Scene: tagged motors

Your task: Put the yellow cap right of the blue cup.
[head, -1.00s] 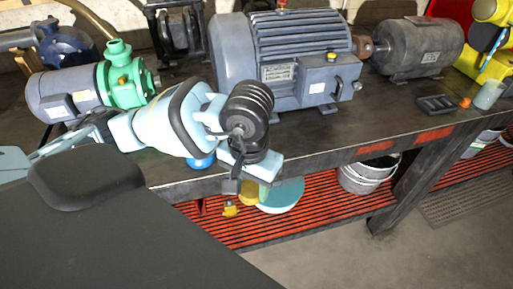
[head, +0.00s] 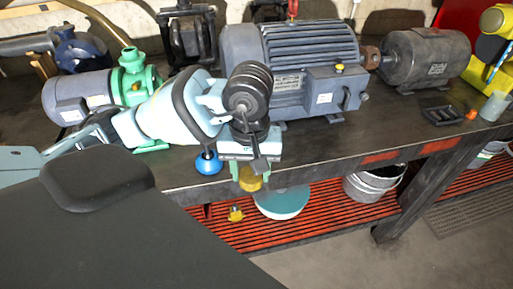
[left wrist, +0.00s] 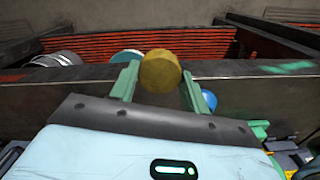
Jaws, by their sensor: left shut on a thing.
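The yellow cap (head: 250,181) is held between the fingertips of my left gripper (head: 249,176), which is shut on it. In the left wrist view the cap (left wrist: 161,72) shows as a round yellow face between the two green fingers. The blue cup (head: 208,163) stands near the front edge of the workbench, just left of the gripper and apart from it. In the left wrist view the cup (left wrist: 208,99) is partly hidden behind a finger. The cap is right of the cup in the head view, near the bench's front edge; its height is unclear. My right gripper is not in view.
A large blue-grey motor (head: 290,65) stands behind the gripper on the workbench (head: 330,145), with a green pump (head: 133,75) left. A black tray (head: 442,115), orange piece (head: 471,114) and grey cup (head: 494,106) lie right. Bench space between is clear. A teal bowl (head: 281,203) sits below.

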